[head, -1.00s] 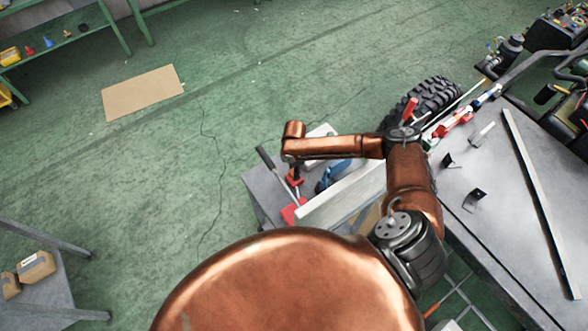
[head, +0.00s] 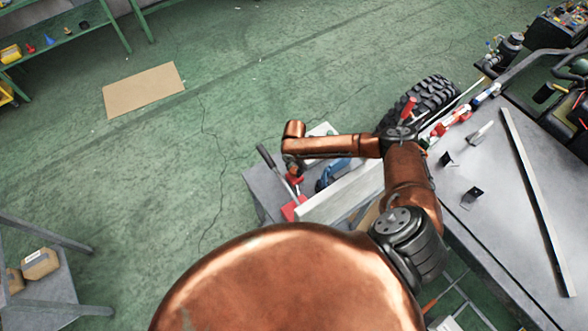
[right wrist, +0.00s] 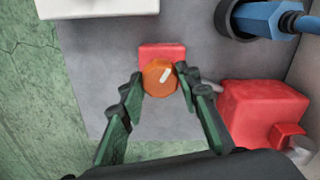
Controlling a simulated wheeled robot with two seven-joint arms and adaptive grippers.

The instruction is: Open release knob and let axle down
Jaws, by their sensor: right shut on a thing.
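In the right wrist view an orange round knob (right wrist: 160,77) with a white mark sits in front of a red block (right wrist: 162,52) on a grey surface. My right gripper (right wrist: 157,84) is shut on the knob, a fingertip on each side of it. In the head view my right gripper (head: 293,170) points down beside a red device with a long dark handle (head: 266,156); my arm hides the knob there. A black knobby tyre (head: 432,93) stands beyond my arm. I cannot make out the axle clearly. My left gripper is not in view.
A larger red block (right wrist: 262,112) lies close to the right finger, and a blue part (right wrist: 268,20) is above it. A grey bench (head: 510,200) with brackets and a long bar stands at right. Green floor at left is open around a cardboard sheet (head: 144,90).

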